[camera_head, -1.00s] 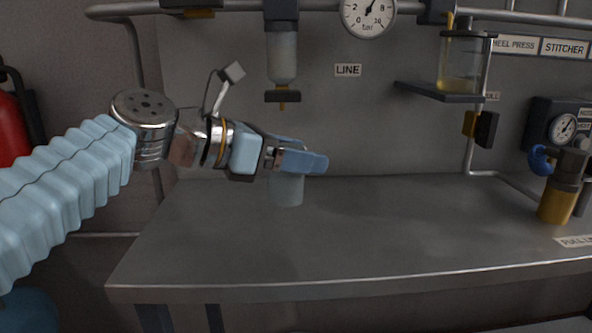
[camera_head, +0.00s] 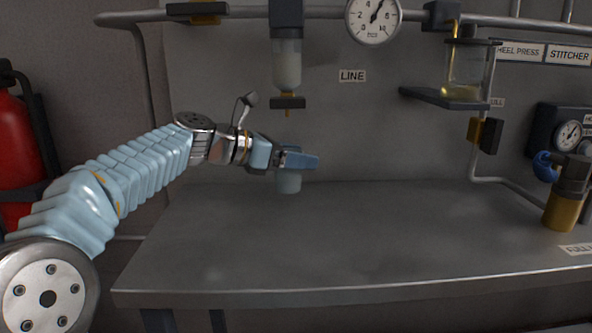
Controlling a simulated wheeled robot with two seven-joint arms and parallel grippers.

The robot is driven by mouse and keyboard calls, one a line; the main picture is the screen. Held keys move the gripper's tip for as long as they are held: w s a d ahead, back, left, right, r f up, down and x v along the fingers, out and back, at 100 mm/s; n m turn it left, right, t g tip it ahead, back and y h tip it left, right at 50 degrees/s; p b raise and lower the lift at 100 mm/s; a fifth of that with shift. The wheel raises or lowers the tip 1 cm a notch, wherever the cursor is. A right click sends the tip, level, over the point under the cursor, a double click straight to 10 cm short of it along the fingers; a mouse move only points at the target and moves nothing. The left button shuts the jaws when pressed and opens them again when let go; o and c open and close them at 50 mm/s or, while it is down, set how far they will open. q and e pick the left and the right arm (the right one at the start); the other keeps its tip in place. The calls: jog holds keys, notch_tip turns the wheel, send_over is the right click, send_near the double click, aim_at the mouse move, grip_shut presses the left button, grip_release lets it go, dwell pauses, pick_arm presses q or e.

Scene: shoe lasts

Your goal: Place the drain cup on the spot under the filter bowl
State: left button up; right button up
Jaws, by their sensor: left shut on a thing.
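The filter bowl (camera_head: 287,65) hangs from the pipe at the back, with a dark fitting and a small yellow drain tip under it. The drain cup (camera_head: 289,182) is pale and translucent. My left gripper (camera_head: 300,161) is shut on it near its top, and the fingers hide the rim. The cup is upright, below the drain tip and near the back of the bench. I cannot tell whether its base touches the bench top. The spot under the bowl is not visible as a mark. My right gripper is not in view.
The grey bench top (camera_head: 350,235) is clear in the middle and front. A glass container (camera_head: 463,75) stands on a shelf at the right. An amber-bottomed unit (camera_head: 562,205) is at the bench's right end. A red extinguisher (camera_head: 14,150) is at the far left.

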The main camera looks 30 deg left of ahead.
pick_arm(q)
notch_tip(320, 180, down, 2)
jog(key=shift+f, duration=0.1)
jog(key=shift+w+a+f, duration=0.15)
jog(key=shift+w, duration=0.05)
jog(key=shift+f, duration=0.15)
jog(key=o, duration=1)
jog(key=shift+o, duration=0.2)
